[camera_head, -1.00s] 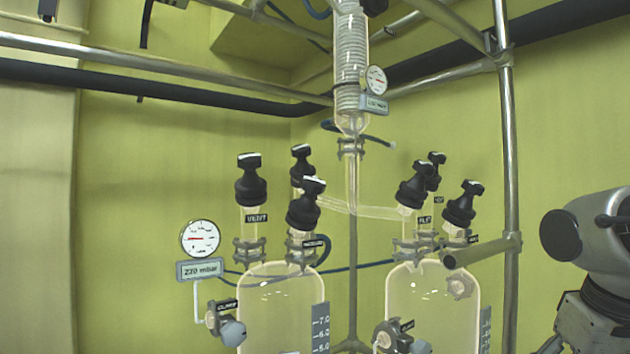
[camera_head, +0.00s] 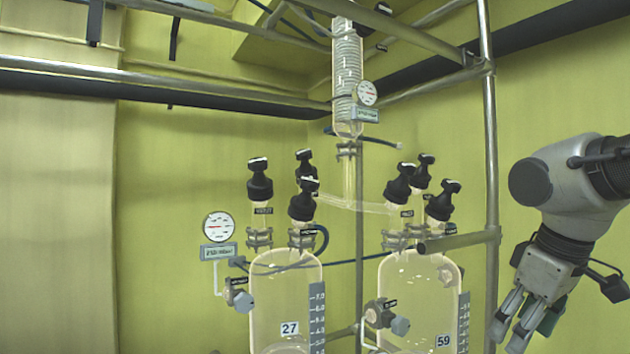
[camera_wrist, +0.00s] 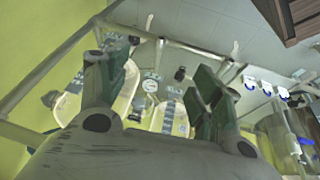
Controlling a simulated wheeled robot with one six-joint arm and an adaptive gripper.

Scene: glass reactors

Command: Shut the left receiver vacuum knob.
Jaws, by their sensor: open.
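The left receiver (camera_head: 287,290) is a clear glass vessel marked 27. Three black knobs stand above it: a left one (camera_head: 259,180), a back one (camera_head: 305,163) and a front one (camera_head: 303,200). Small labels sit below them, too small to read surely, so I cannot tell which is the vacuum knob. A grey-blue valve knob (camera_head: 244,302) is low on its left side. My gripper (camera_head: 508,325) is open and empty at the lower right, well apart from the knobs. In the wrist view its two fingers (camera_wrist: 158,88) are spread, with glass vessels beyond.
The right receiver (camera_head: 410,290), marked 59, stands between the left receiver and my gripper, with several black knobs on top. A metal post (camera_head: 489,150) and crossbar (camera_head: 460,241) are beside it. A round gauge (camera_head: 218,227) hangs at the left. A glass condenser (camera_head: 347,80) is above.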

